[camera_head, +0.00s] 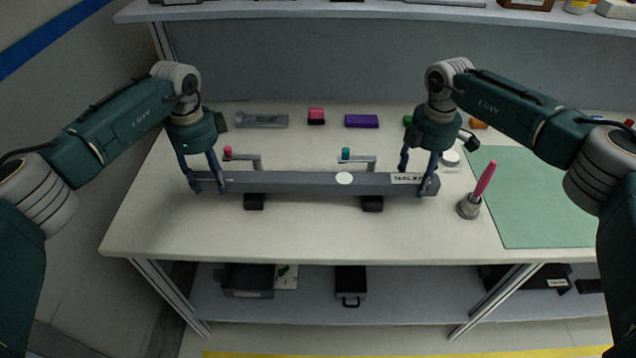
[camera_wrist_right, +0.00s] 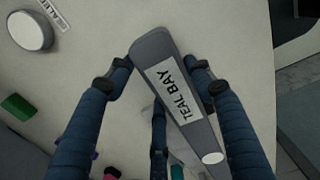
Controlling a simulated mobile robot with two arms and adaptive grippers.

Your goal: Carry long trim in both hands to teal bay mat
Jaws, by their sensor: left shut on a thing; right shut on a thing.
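The long grey trim (camera_head: 290,183) lies level across two black rests (camera_head: 254,202) on the table, or just above them; I cannot tell which. It has a white dot and a white label near its right end. In the right wrist view, the trim's label (camera_wrist_right: 174,88) reads TEAL BAY. My left gripper (camera_head: 208,186) is shut on the trim's left end. My right gripper (camera_head: 420,180) is shut on its right end, with fingers on both sides of the trim in the right wrist view (camera_wrist_right: 160,88). The teal mat (camera_head: 550,195) lies flat at the table's right, bare where visible.
A pink-handled tool in a grey holder (camera_head: 469,206) stands between the trim's right end and the mat. Small brackets with pink and teal knobs (camera_head: 346,154) stand behind the trim. Pink (camera_head: 316,116) and purple (camera_head: 361,121) blocks lie further back. A shelf crosses above.

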